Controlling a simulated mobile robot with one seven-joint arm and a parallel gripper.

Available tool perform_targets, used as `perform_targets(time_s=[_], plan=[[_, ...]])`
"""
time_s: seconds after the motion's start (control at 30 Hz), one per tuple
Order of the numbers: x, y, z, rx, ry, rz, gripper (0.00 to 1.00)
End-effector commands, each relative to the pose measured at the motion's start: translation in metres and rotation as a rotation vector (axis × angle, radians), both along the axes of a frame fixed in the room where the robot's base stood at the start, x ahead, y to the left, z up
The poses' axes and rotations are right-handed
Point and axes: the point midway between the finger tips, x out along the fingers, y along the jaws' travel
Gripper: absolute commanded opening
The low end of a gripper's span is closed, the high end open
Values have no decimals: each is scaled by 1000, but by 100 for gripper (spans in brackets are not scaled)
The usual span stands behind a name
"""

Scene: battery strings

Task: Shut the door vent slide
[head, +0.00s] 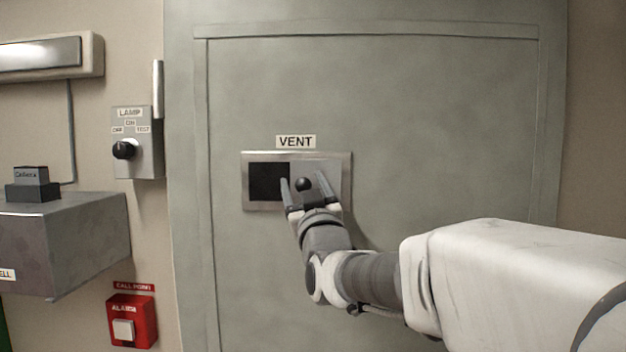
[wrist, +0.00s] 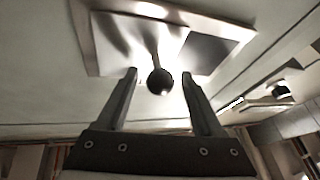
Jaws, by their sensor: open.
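The door vent is a metal frame (head: 296,153) on the grey-green door, under a VENT label (head: 296,141). A dark opening (head: 268,182) shows at its left side, and the metal slide plate (head: 329,168) covers the right side. The slide carries a black round knob (head: 304,184), which also shows in the wrist view (wrist: 159,81). My gripper (head: 305,183) is open, with one finger on each side of the knob. In the wrist view my gripper (wrist: 162,80) has gaps between the knob and both fingers. The dark opening lies to the right there (wrist: 207,54).
On the wall left of the door are a lamp switch box (head: 146,160), a red alarm call point (head: 132,320) and a grey box (head: 62,243) with a small dark block (head: 33,186) on top. The door (head: 440,130) is otherwise bare around the vent.

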Motion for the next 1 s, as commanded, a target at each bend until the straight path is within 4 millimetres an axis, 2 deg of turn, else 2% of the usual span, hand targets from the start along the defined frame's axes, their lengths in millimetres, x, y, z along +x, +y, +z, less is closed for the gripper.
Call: perform_targets(time_s=[0.33, 0.37, 0.7, 0.73, 1.0], plan=[[3, 1, 1, 0, 1, 0, 68], [3, 1, 1, 0, 1, 0, 65], [3, 1, 1, 0, 1, 0, 4], [3, 1, 1, 0, 1, 0, 0], [3, 1, 1, -1, 1, 1, 0]])
